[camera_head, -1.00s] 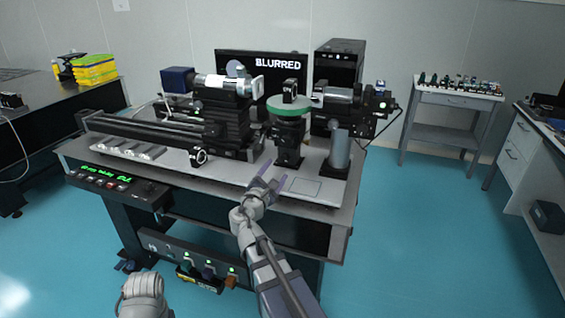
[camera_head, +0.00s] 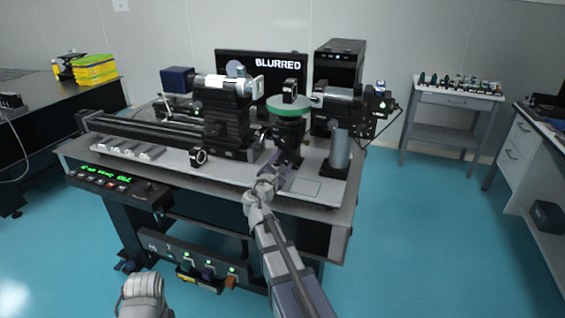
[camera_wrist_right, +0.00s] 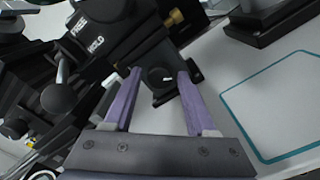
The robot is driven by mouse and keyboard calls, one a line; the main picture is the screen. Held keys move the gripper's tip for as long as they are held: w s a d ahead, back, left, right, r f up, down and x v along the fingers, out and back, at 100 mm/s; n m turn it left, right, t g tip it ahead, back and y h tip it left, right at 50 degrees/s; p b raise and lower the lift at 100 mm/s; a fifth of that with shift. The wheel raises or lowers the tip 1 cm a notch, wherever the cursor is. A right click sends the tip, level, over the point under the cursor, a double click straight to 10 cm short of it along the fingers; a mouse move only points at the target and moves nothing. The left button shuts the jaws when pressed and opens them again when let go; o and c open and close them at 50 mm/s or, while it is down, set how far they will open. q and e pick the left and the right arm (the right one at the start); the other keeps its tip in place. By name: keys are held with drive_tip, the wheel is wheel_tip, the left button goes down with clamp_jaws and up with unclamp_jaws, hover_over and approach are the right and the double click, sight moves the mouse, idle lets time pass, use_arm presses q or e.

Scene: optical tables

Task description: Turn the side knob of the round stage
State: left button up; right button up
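The round stage (camera_head: 289,106) has a green-rimmed disc on a black post on the optical table. In the right wrist view its black body carries the words FREE and HOLD. A small brass knob (camera_wrist_right: 175,18) sticks out there, and a round black knob (camera_wrist_right: 59,99) with a metal stem is at left. I cannot tell which is the side knob. My right gripper (camera_head: 274,166) is low in front of the stage. In the wrist view its purple fingers (camera_wrist_right: 157,76) are apart, with nothing gripped, before a dark base part. My left gripper's fingers do not show.
A linear rail (camera_head: 150,132) and a camera-like barrel (camera_head: 222,82) are left of the stage. A lens barrel on a metal post (camera_head: 340,150) is close at right. An outlined flat plate (camera_head: 305,187) lies clear at the front right.

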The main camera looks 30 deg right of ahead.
clamp_jaws()
drive_tip(key=shift+m, duration=0.4)
drive_tip(key=shift+o, duration=1.2)
unclamp_jaws()
drive_tip(key=v, duration=0.8)
drive_tip(key=shift+d, duration=0.1)
